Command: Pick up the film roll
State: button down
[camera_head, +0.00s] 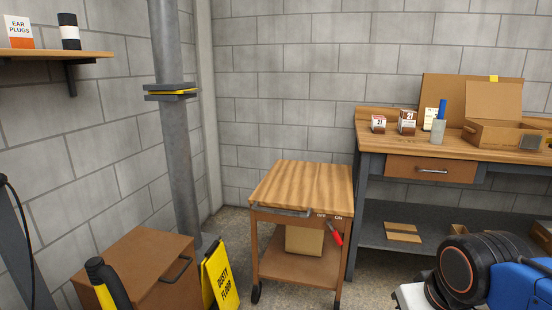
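I cannot make out a film roll for certain. A black cylinder with a white band (69,31) stands upright on the wall shelf at the upper left; it may be the film roll, but I cannot tell. My gripper is not in view. Part of my arm shows at the lower right, with a black round joint and a blue section.
The wooden shelf (65,54) also holds an ear plugs box (19,31). A grey pipe (170,130) stands right of it. Below are a brown cabinet (130,265), a yellow sign (219,277) and a wood-topped cart (300,185). A workbench (375,143) with boxes stands right.

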aim_at(439, 124)
jog(key=z, duration=0.35)
jog(key=i+l+z, duration=0.35)
jog(key=i+z, duration=0.35)
jog(key=i, duration=0.15)
